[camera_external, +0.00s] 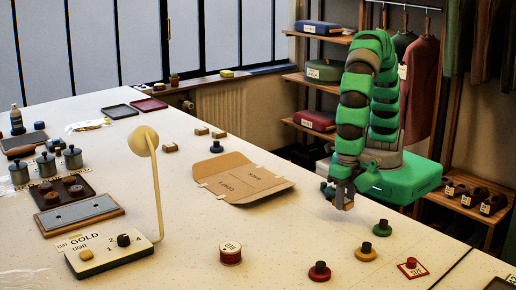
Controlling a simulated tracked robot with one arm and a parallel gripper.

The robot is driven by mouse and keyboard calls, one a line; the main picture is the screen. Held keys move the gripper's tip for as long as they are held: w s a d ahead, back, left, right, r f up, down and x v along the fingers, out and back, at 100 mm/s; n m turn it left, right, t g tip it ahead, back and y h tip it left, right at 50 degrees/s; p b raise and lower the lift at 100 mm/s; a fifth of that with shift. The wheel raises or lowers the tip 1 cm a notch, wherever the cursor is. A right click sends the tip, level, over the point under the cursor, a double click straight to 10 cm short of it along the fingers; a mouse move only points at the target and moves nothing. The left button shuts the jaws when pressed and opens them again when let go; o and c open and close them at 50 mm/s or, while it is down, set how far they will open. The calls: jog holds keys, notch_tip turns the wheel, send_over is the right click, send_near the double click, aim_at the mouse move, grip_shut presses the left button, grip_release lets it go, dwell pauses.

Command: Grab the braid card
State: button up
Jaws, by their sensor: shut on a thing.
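My gripper (341,200) is at the end of the green arm, at the right side of the white table. It points down above or near the table's right edge. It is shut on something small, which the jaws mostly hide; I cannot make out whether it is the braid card. A small red-edged card with a knob (412,268) lies at the front right, apart from my gripper. A brown folded cardboard piece (243,180) with printed words lies to the left of my gripper. I cannot read "braid" on either.
Green (382,229), yellow (366,251) and red (319,271) knobbed discs stand in front of my gripper. A red-and-white spool (231,254) is left of them. A lamp (155,190) rises from the "GOLD" panel (105,250). The table between spool and cardboard is clear.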

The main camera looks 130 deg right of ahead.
jog(key=s+d, duration=0.1)
jog(key=s, duration=0.2)
jog(key=s+d, duration=0.2)
jog(key=s, duration=0.1)
jog(key=s+d+r, duration=0.1)
jog(key=s, duration=0.2)
jog(key=shift+s+d, duration=0.2)
jog(key=shift+s, duration=0.15)
